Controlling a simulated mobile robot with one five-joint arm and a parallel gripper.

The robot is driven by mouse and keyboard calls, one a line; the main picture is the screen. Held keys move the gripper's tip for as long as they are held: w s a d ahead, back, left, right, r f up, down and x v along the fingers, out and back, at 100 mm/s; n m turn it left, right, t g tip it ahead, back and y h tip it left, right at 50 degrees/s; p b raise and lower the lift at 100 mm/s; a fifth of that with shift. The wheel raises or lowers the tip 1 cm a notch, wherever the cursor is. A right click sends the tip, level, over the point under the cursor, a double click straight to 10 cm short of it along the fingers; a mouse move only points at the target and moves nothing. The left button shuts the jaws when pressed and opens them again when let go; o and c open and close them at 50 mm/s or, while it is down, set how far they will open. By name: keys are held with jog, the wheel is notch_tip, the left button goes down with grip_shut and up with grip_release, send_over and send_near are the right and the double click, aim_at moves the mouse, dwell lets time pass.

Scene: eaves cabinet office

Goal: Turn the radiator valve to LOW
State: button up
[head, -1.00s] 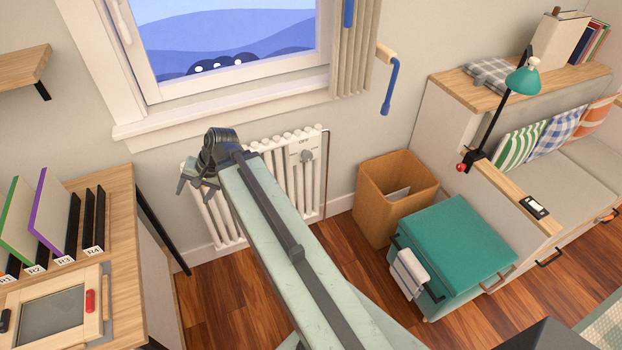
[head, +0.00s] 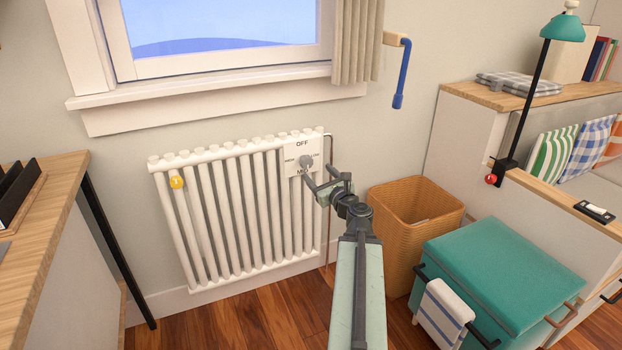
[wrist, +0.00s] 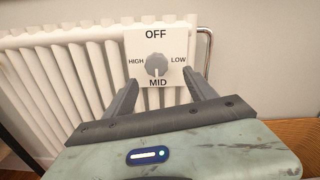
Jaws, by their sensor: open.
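The radiator valve is a round grey knob (wrist: 157,65) on a white plate (wrist: 140,42). The plate reads OFF at the top, HIGH at left, LOW at right and MID at the bottom. The knob's mark appears to point down towards MID. In the head view the knob (head: 306,161) sits at the radiator's upper right. My gripper (wrist: 160,80) is open and empty. In the wrist view its fingers stand on either side below the knob; I cannot tell whether they touch anything. In the head view my gripper (head: 319,178) is just right of and below the knob.
The white radiator (head: 230,205) stands under the window, with a yellow round tag (head: 176,182) at its left. A wicker bin (head: 405,235) and a teal-topped box (head: 500,270) stand at right. A wooden desk (head: 45,215) is at left. A blue-handled crank (head: 398,88) hangs above.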

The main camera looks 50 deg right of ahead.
aim_at(309, 164)
jog(key=x, duration=0.7)
jog(key=shift+w+a, duration=0.25)
jog(key=shift+w, duration=0.05)
jog(key=c, duration=1.4)
jog(key=shift+o, duration=0.2)
jog(key=shift+s+d+r, duration=0.1)
jog(key=shift+s+d, duration=0.05)
jog(key=shift+d, duration=0.2)
jog(key=shift+a+n, duration=0.2)
jog(key=shift+n, duration=0.1)
jog(key=shift+c, duration=0.2)
